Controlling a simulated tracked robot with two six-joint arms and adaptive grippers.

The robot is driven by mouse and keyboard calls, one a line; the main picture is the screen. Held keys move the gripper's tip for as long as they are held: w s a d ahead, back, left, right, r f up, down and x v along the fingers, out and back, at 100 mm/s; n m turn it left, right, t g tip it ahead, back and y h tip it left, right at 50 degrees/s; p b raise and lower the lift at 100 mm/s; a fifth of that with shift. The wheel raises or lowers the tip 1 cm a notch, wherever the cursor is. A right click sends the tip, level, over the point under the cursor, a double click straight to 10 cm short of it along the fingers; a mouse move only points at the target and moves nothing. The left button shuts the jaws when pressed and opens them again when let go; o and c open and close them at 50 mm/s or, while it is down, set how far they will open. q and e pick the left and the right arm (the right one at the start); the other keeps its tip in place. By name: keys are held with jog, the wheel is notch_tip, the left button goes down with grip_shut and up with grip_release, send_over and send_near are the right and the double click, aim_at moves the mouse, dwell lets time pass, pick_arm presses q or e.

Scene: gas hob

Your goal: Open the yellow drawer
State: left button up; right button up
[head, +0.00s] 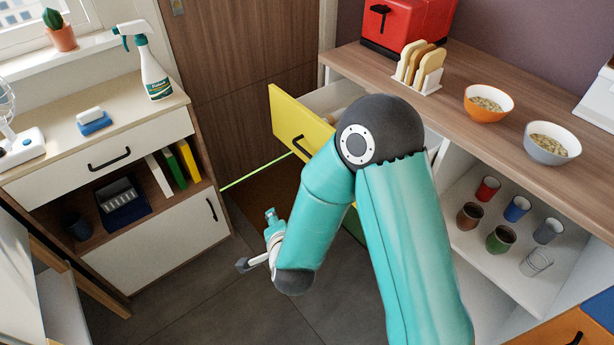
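The yellow drawer (290,120) is in the middle of the head view, in the cabinet under the wooden counter. It stands pulled out, with its white side and part of its inside showing. Its black handle (299,147) is on the yellow front, partly beside my arm. My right arm comes in from the bottom and hides the drawer's right part. My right gripper (257,240) is below and left of the drawer front, apart from the handle. Its fingers look spread and empty. My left gripper is not in view.
The counter (465,75) holds a red toaster (405,25), a toast rack (420,68) and two bowls. Several cups stand on the open shelf (490,265) below. A white cabinet (150,240) stands at left. The floor (190,310) between is clear.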

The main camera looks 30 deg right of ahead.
aim_at(307, 153)
jog(key=s+d+r+m+t+h+b, duration=0.1)
jog(key=d+r+m+t+h+b, duration=0.1)
jog(key=d+r+m+h+b, duration=0.6)
jog(key=w+d+f+p, duration=0.1)
jog(key=w+d, duration=0.1)
jog(key=w, duration=0.2)
jog(key=w+d+f+m+p, duration=0.1)
jog(key=w+d, duration=0.2)
jog(key=w, duration=0.1)
jog(key=w+d+f+m+y+p, duration=0.1)
jog(key=w+d+p, duration=0.1)
jog(key=w+d, duration=0.1)
jog(key=shift+w, duration=0.45)
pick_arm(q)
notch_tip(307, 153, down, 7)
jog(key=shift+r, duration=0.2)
pick_arm(e)
jog(key=shift+a, duration=0.1)
grip_shut()
